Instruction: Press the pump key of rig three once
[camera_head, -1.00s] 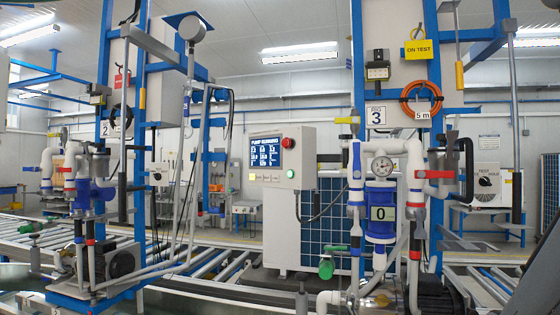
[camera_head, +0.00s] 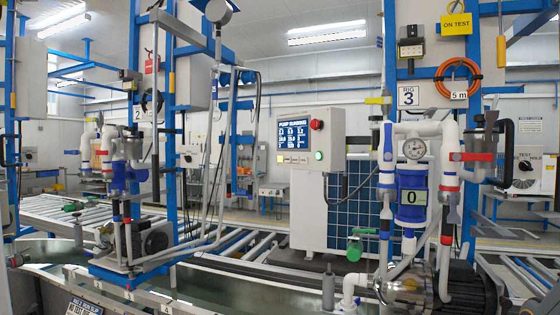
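My gripper is not in view.
Rig two (camera_head: 125,180) stands at the left, with pipes and a motor (camera_head: 157,237). A roller conveyor (camera_head: 235,245) runs behind the rigs. A metal trough (camera_head: 215,292) crosses the foreground. A yellow "ON TEST" tag (camera_head: 455,24) and an orange hose coil (camera_head: 458,82) hang on rig three.

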